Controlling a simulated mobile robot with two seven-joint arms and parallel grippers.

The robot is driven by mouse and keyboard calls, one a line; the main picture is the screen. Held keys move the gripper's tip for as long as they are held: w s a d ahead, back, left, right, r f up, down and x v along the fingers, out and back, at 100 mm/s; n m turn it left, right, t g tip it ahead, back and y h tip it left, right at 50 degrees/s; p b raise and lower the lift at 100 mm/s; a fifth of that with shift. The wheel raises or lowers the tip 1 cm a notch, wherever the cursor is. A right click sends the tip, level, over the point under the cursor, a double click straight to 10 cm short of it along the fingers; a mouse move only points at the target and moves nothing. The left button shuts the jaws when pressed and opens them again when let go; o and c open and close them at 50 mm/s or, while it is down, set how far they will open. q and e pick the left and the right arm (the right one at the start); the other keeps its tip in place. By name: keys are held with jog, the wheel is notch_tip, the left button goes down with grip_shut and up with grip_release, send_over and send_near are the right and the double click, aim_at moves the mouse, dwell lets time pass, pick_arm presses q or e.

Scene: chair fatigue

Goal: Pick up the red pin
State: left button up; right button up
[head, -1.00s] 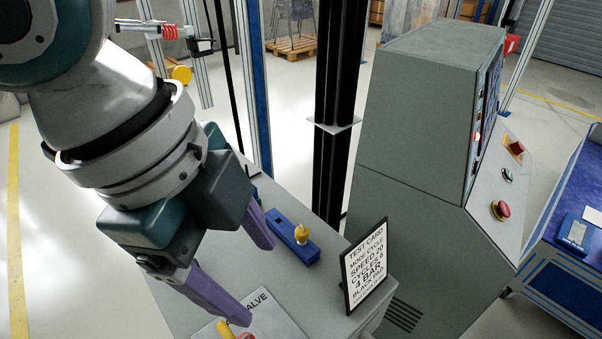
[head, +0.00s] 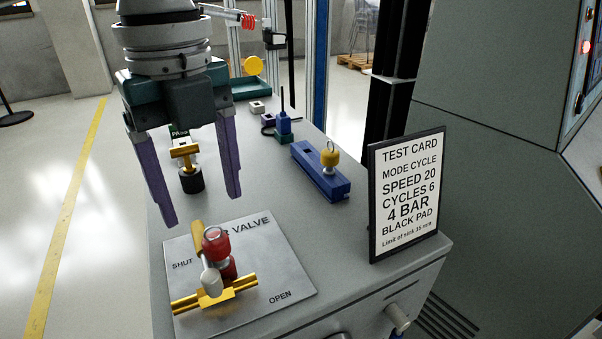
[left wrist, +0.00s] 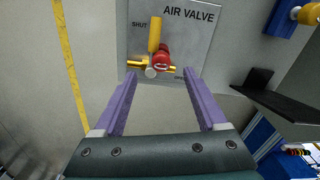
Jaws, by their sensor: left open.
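The red pin (head: 214,243), with a ring at its top, stands at the valve on the air valve plate (head: 285,262). A yellow handle (head: 198,236) and brass pipe parts (head: 243,284) are right beside it. My left gripper (head: 203,210) is open and empty, fingers pointing down, apart from the pin. In the left wrist view the red pin (left wrist: 162,60) lies just beyond and between the open fingertips (left wrist: 160,74), close to the yellow handle (left wrist: 154,34). The pin's lower end is partly hidden by the valve. My right gripper is out of view.
A test card (head: 405,195) stands upright at the bench's right edge. A black-based part with a brass top (head: 190,180) stands behind the left fingers. A grey console (head: 490,110) stands at right.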

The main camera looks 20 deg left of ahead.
aim_at(215, 238)
pick_arm(q)
jog(key=f+b, duration=0.1)
jog(key=f, duration=0.5)
jog(key=shift+d, duration=0.2)
jog(key=shift+c, duration=0.2)
grip_shut()
